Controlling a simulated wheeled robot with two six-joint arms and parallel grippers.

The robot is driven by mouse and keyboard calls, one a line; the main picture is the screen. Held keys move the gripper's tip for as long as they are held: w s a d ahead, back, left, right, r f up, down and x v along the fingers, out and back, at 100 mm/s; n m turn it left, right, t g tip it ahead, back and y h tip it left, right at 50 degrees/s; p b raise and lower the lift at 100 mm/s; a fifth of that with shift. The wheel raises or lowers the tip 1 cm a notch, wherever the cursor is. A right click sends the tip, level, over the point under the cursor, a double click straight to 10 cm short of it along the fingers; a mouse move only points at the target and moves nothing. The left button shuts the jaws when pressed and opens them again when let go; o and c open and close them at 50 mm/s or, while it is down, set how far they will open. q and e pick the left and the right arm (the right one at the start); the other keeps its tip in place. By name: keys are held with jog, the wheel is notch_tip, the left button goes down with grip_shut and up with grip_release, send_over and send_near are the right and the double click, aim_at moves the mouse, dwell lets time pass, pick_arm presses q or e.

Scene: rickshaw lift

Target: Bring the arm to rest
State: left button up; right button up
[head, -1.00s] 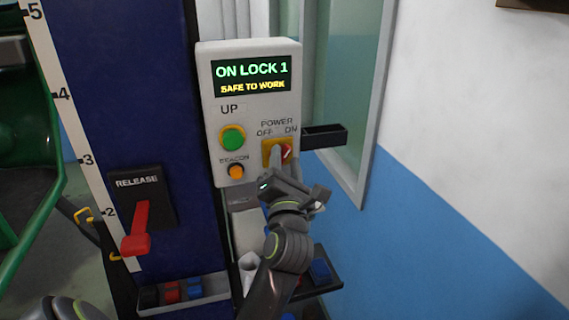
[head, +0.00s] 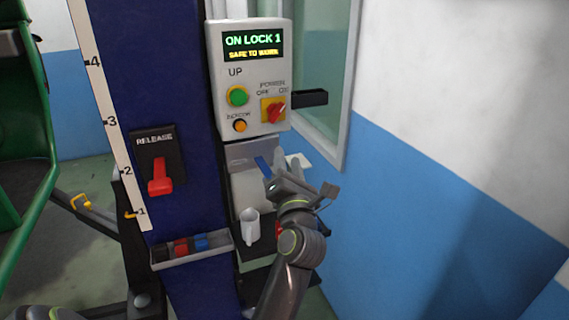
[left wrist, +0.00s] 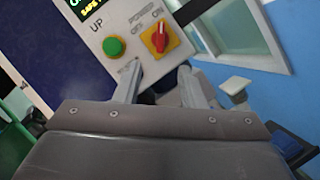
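My left gripper (head: 282,172) is open, with nothing between its fingers. In the head view it is below the control box (head: 251,75), apart from the red power knob (head: 275,112). The knob is tilted towards ON. The left wrist view shows my two spread fingers (left wrist: 160,88) with the red knob (left wrist: 160,37) and green UP button (left wrist: 114,47) beyond them. The box's display (head: 253,44) reads "ON LOCK 1, SAFE TO WORK". My right gripper is not in view.
A blue column carries a red release lever (head: 160,177) and a small tray (head: 192,250) of coloured items. A white cup (head: 249,226) stands close left of my arm. A dark bracket (head: 310,98) juts out right of the box. The wall at right is clear.

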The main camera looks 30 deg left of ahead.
pick_arm(q)
jog(key=shift+w+a+f, duration=0.1)
jog(key=shift+w, duration=0.1)
dwell(0.3)
notch_tip(320, 180, down, 25)
jog(key=w+d+m+t+h, duration=0.15)
jog(key=m+h, duration=0.45)
jog(key=m, duration=1)
jog(key=s+d+f+m+g+h, duration=0.15)
jog(key=s+f+m, duration=0.3)
jog(key=f, duration=0.75)
jog(key=s+f+m+g+h, duration=0.3)
jog(key=s+f+m, duration=0.15)
jog(key=f, duration=0.65)
jog(key=s+a+f+m+g+h, duration=0.15)
jog(key=s+f+m+g, duration=0.4)
jog(key=s+f, duration=1.2)
jog(key=s+a+f+m+g, duration=0.1)
jog(key=s+f+g, duration=0.1)
jog(key=s, duration=0.6)
jog(key=s+f+m+g, duration=0.1)
jog(key=s+f+g, duration=0.2)
jog(key=s, duration=0.5)
jog(key=s+a+f+m+g+b, duration=0.1)
jog(key=s+f+m+g, duration=0.1)
jog(key=s, duration=0.6)
jog(key=shift+a+f, duration=0.35)
jog(key=shift+f, duration=0.15)
